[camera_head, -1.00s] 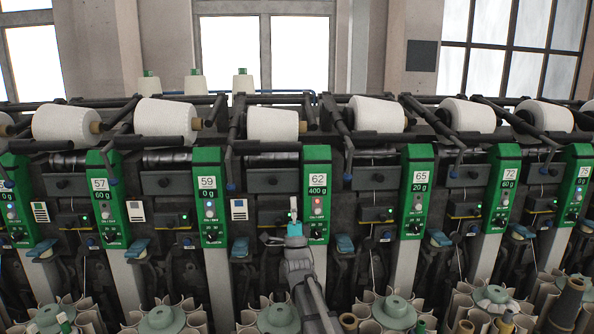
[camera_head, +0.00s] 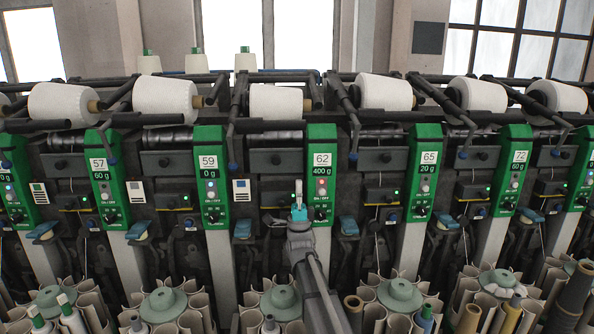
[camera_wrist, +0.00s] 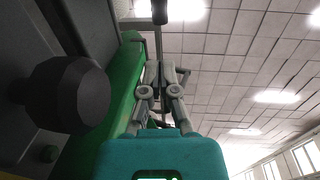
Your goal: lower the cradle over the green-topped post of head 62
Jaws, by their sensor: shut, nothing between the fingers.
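The green-topped post of head 62 (camera_head: 321,178) stands near the picture's middle, its panel reading 62 and 400 g. A white cone (camera_head: 276,102) lies above and left of it. A dark cradle arm (camera_head: 345,102) slopes beside the post's top; which cone it carries is unclear. In the wrist view my gripper (camera_wrist: 160,72) is shut and empty, pointing up beside the green casing (camera_wrist: 122,100). A dark rod end (camera_wrist: 159,12) shows above the fingertips.
A black knob (camera_wrist: 68,94) sticks out close at the left in the wrist view. Posts of head 59 (camera_head: 210,178) and head 65 (camera_head: 424,178) flank the work spot. Several bobbin holders (camera_head: 281,302) stand low in front.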

